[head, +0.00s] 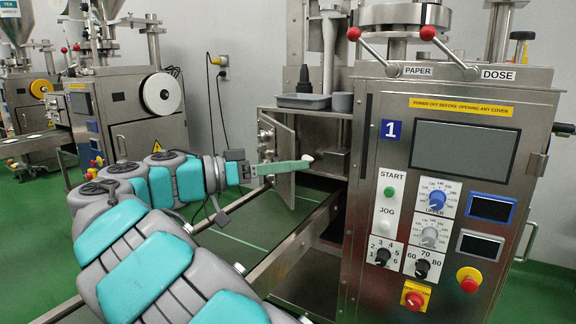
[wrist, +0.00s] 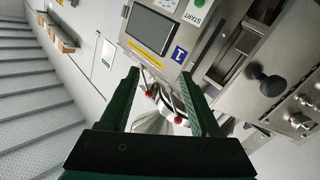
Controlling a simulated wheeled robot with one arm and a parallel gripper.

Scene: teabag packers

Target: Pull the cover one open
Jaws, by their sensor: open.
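Machine 1 (head: 391,129) stands at the right with its blue number plate. On its left side, a small metal cover (head: 279,160) stands swung outward, with a compartment (head: 325,135) showing beside it. Round metal fittings sit on the cover's left part. My gripper (head: 306,162), with green fingers, reaches across in front of the cover and compartment. In the wrist view its two fingers (wrist: 168,98) are spread apart with nothing between them. A black knob (wrist: 268,81) and metal plates with round fittings (wrist: 300,118) show to the right of the fingers. Whether the fingers touch the cover cannot be told.
A grey tray (head: 303,101) and a grey cup (head: 342,102) stand on the ledge above the cover. A conveyor rail (head: 292,247) runs below it. Red-ball levers (head: 428,33) top the machine. Another packing machine (head: 140,110) stands at the left.

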